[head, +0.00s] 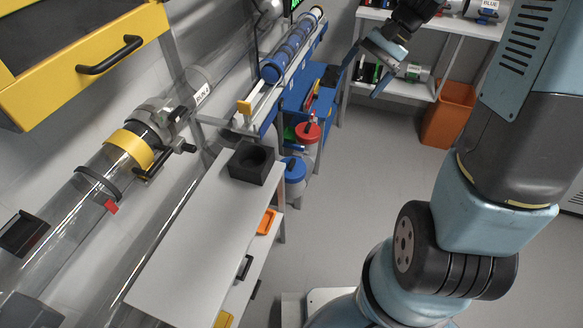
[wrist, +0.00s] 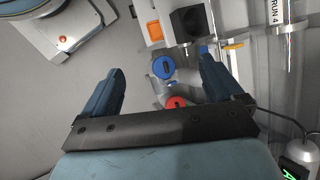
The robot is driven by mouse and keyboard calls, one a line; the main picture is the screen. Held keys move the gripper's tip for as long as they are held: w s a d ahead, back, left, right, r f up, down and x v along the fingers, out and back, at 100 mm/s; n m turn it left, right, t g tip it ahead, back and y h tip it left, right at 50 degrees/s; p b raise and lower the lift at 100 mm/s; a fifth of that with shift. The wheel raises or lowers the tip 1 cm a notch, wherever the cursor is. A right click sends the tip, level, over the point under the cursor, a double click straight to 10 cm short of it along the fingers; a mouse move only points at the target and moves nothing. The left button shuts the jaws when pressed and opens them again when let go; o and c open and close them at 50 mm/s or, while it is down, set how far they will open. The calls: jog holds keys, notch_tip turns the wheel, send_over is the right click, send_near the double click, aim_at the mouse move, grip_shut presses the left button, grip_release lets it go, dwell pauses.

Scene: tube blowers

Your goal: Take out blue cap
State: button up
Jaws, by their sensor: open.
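The blue cap (head: 294,168) sits on top of a clear canister on the floor side of the white bench, below a canister with a red cap (head: 307,132). In the wrist view the blue cap (wrist: 164,67) shows between my fingers, beyond their tips, with the red cap (wrist: 175,102) partly hidden by my gripper's crossbar. My gripper (head: 367,76) is open and empty, at the upper right of both caps in the head view and apart from them. Its two blue fingers also show in the wrist view (wrist: 160,66).
A black block with a round hole (head: 250,163) stands on the end of the white bench (head: 190,245). Shelves (head: 430,22) and an orange bin (head: 449,114) stand at the back right. The grey floor between is clear.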

jog(key=w+f+m+g+y, duration=0.1)
jog(key=w+f+m+y, duration=0.15)
jog(key=f, duration=0.35)
jog(key=w+f+m+y, duration=0.1)
jog(key=w+f+y, duration=0.1)
jog(key=w+f, duration=0.3)
jog(key=m+t+y, duration=0.6)
jog(key=m+t, duration=0.3)
jog(key=m, duration=0.5)
send_near(294, 163)
jog(key=shift+x, duration=4.25)
jog(key=shift+f, duration=0.15)
jog(key=c, duration=1.2)
